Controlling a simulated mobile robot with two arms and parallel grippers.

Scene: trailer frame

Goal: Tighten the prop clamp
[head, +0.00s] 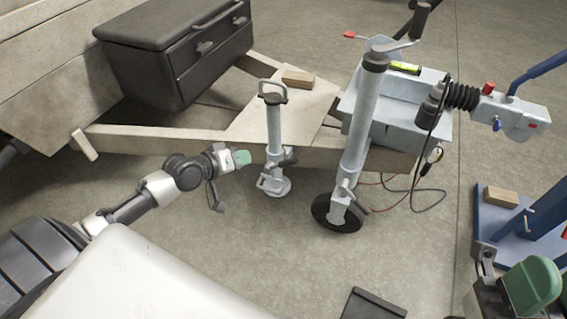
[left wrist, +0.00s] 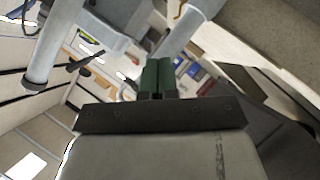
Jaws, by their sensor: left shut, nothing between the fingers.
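The prop (head: 273,125), a grey upright tube with a loop handle on top, stands beside the trailer frame on a small round foot. Its clamp (head: 280,160), with a small lever, sits at frame height. My left gripper (head: 242,157), with green fingertips, is just left of the prop and apart from it. It is shut and empty; its closed fingers also show in the left wrist view (left wrist: 158,76). Two grey tubes show there, but I cannot tell which is the prop. My right gripper (head: 533,286) shows partly at the lower right; its jaws are unclear.
The jockey wheel post (head: 362,125) stands right of the prop. A black toolbox (head: 180,50) and a wood block (head: 298,77) rest on the trailer frame (head: 150,140). A blue stand (head: 490,225) is at right. Cables hang near the coupling (head: 515,112).

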